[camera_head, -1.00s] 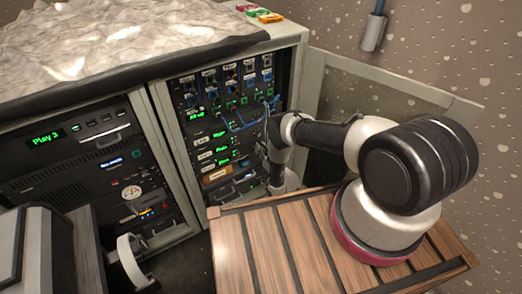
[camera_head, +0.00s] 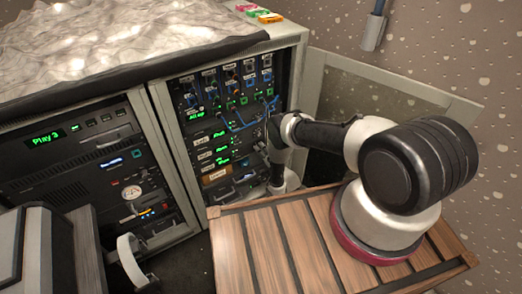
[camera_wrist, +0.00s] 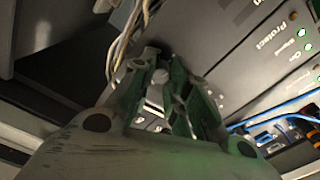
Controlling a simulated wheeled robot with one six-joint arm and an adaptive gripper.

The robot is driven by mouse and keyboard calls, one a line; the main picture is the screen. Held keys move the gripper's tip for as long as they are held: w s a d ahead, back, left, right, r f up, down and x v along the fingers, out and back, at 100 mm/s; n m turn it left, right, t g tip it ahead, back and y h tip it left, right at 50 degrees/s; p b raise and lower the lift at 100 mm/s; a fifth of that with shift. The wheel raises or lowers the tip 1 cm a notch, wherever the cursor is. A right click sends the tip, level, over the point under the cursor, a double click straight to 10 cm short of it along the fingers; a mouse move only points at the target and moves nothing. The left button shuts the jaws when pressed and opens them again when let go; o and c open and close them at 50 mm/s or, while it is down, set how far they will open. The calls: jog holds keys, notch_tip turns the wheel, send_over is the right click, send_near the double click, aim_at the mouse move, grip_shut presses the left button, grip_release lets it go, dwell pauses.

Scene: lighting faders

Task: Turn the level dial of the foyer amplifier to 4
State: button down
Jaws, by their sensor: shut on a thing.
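An amplifier panel (camera_wrist: 245,50) fills the upper right of the wrist view, with the words Protect, Signal and On beside lit green lamps. My gripper (camera_wrist: 165,78) is at the left end of this panel, its two fingers close together and shut on a small, pale, knob-like piece (camera_wrist: 155,95), which I take to be the level dial. The fingers mostly hide it, and its pointer and scale cannot be read. In the head view my arm reaches into the right side of the open equipment rack (camera_head: 297,80), and the gripper itself is hidden there.
Pale cables (camera_wrist: 127,30) hang close to the fingers. Blue patch cables (camera_head: 240,122) cross the rack front. A second rack unit (camera_head: 75,150) with a Play 3 display is at left.

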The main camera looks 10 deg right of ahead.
jog(key=shift+d+m, duration=0.15)
jog(key=shift+m, duration=3.65)
jog(key=c, duration=1.3)
grip_release()
jog(key=shift+c, duration=0.2)
jog(key=v, duration=1.2)
